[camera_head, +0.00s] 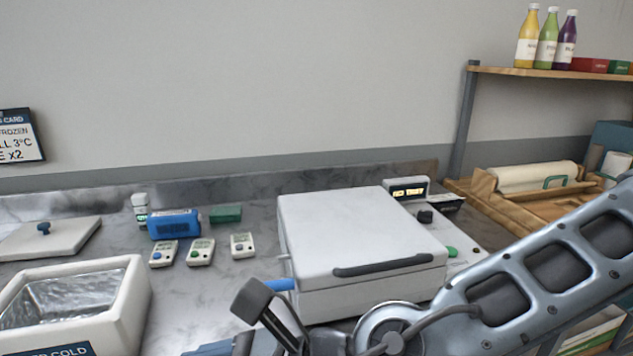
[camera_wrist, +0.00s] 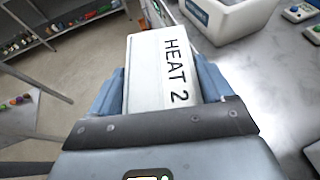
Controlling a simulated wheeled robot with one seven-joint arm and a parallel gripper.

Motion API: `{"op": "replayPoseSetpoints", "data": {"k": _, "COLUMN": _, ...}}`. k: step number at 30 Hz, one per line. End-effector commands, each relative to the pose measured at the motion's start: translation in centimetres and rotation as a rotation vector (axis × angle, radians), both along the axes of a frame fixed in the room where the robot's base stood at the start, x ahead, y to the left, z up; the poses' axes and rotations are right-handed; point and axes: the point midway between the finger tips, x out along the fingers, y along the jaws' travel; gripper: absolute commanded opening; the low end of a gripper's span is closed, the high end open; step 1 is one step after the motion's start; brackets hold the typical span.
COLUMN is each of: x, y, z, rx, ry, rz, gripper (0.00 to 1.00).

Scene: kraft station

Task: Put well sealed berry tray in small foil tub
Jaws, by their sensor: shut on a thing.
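My gripper (camera_wrist: 162,85) is shut on a white box-shaped item (camera_wrist: 147,75) with "HEAT 2" in black letters on its face. The blue fingers press on its two sides. No berries or seal show on this face, so I cannot tell whether it is the berry tray. A white-walled tub with a shiny foil lining (camera_head: 133,300) stands at the lower left of the head view, partly cut off, with a dark label ending in "COLD". A white tub (camera_wrist: 232,22) also shows at the top of the wrist view, beyond the held item and apart from it.
A closed white lidded appliance (camera_head: 360,235) stands mid-counter. Several small devices (camera_head: 201,252), a blue box (camera_head: 174,224) and a grey lid with a blue knob (camera_head: 50,238) lie left of it. A shelf (camera_wrist: 65,25) stands beyond the floor in the wrist view.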

Motion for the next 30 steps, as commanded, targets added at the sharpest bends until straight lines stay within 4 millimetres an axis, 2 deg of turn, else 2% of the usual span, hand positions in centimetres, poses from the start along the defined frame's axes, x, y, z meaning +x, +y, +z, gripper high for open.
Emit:
{"op": "replayPoseSetpoints", "data": {"k": 5, "x": 1.5, "y": -4.8, "z": -2.8, "rx": -0.001, "ry": 0.005, "rz": -0.214, "gripper": 0.45}}
{"op": "replayPoseSetpoints", "data": {"k": 8, "x": 2.7, "y": -8.8, "z": -5.1, "rx": -0.001, "ry": 0.008, "rz": -0.396, "gripper": 0.45}}
{"op": "replayPoseSetpoints", "data": {"k": 15, "x": 6.4, "y": -19.4, "z": -11.4, "rx": 0.001, "ry": 0.008, "rz": -0.895, "gripper": 0.45}}
{"op": "replayPoseSetpoints", "data": {"k": 21, "x": 9.1, "y": -27.2, "z": -15.9, "rx": 0.000, "ry": 0.003, "rz": -1.252, "gripper": 0.45}}
{"op": "replayPoseSetpoints", "data": {"k": 24, "x": 10.1, "y": -29.8, "z": -17.4, "rx": -0.001, "ry": 0.002, "rz": -1.375, "gripper": 0.45}}
{"op": "replayPoseSetpoints", "data": {"k": 30, "x": 11.5, "y": -33.8, "z": -19.6, "rx": 0.000, "ry": -0.001, "rz": -1.559, "gripper": 0.45}}
